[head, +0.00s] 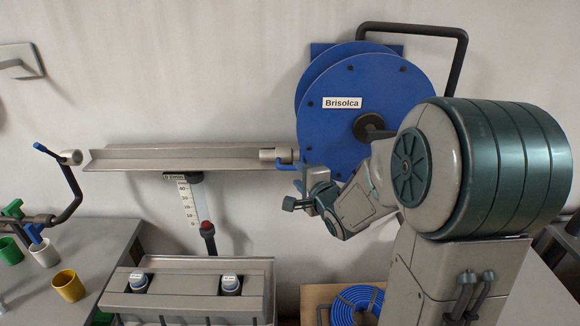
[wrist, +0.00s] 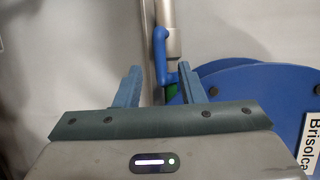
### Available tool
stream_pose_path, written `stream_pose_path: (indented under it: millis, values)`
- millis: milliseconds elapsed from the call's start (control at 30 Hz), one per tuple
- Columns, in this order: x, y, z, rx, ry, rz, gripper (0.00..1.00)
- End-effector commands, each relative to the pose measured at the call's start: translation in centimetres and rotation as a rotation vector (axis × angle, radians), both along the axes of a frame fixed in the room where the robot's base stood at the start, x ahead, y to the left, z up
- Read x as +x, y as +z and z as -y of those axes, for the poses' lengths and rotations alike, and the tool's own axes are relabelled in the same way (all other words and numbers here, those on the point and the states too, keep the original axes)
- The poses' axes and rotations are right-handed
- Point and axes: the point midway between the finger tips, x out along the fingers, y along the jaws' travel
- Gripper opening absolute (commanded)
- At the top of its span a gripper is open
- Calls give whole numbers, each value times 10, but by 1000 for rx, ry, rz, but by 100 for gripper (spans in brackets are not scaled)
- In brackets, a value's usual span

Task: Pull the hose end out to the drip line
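The hose end (head: 276,155) is a pale cylindrical fitting with a blue handle (head: 287,166). It lies at the right end of a metal trough, beside the large blue reel labelled Brisolca (head: 335,130). My gripper (head: 297,188) is just below and right of the handle. In the wrist view the gripper (wrist: 160,72) has its two fingers apart with nothing clamped. The blue handle (wrist: 160,50) shows just beyond the fingertips, its lower end close to the right finger; contact cannot be told. A dark bent pipe with a pale socket (head: 71,157) stands at the trough's left, possibly the drip line.
The metal trough (head: 180,158) runs along the wall, with a scale (head: 187,205) hanging below. A grey box with two round-capped units (head: 190,300) stands beneath. The left bench holds a yellow cup (head: 68,286) and other cups. A blue coil (head: 357,303) lies in a low box.

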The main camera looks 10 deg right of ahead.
Motion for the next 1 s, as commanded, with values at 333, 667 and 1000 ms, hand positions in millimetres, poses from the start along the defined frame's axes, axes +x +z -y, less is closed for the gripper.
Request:
stream_pose_path:
  millis: [333, 667, 1000]
  values:
    - [47, -8, -10, 1, 1, -1, 36]
    - [59, -11, -12, 0, -1, -1, 36]
    - [59, -11, -12, 0, -1, -1, 0]
